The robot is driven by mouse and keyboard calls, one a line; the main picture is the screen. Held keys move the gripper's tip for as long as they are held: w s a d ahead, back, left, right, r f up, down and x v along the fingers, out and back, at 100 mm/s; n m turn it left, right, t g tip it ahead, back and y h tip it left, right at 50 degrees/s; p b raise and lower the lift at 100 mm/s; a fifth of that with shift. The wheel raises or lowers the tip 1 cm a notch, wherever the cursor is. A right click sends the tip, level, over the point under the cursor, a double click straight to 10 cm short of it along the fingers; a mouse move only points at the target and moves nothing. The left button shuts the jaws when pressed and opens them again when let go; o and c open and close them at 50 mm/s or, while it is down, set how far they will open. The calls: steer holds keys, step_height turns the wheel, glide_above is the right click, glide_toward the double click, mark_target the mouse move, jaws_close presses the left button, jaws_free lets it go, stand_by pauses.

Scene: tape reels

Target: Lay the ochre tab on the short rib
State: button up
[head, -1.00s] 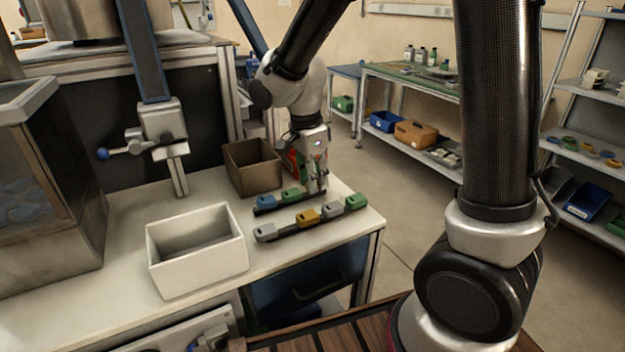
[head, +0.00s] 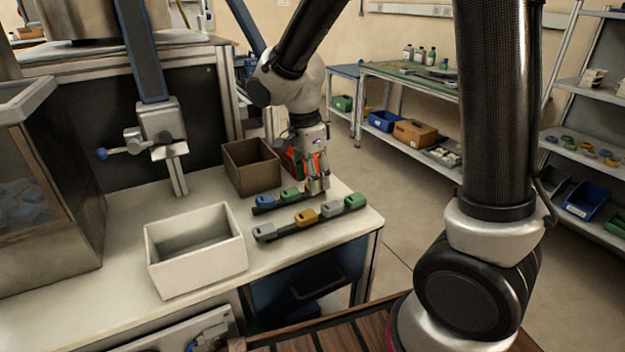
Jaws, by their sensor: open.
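The ochre tab (head: 306,217) sits on the longer, front dark rib (head: 286,230), between grey tabs (head: 264,232) (head: 330,208). A green tab (head: 355,201) is at that rib's right end. The short rib (head: 277,206) lies behind it on the bench, bearing a blue tab (head: 265,201) and a green tab (head: 290,194). My gripper (head: 317,191) is open and points down over the right end of the short rib, behind and slightly right of the ochre tab. Its fingers hide that rib end, and I cannot tell whether they touch anything.
A white open bin (head: 196,278) stands at the front left of the ribs. A brown open box (head: 236,181) stands behind them. A metal post with a blue-knobbed lever (head: 160,130) rises at the left. The bench top (head: 335,240) is clear before the front rib.

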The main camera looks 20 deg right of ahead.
step_height(320, 180, up, 11)
steer(key=a, duration=0.1)
steer(key=s+d+r+n+t+y, duration=0.1)
steer(key=s+d+r+n+t, duration=0.2)
steer(key=s+d+n, duration=1.2)
steer(key=shift+s+d+r+n+t, duration=0.15)
steer(key=shift+s+d+n+t, duration=0.25)
steer(key=shift+s+d, duration=1.15)
steer(key=shift+s+a, duration=0.3)
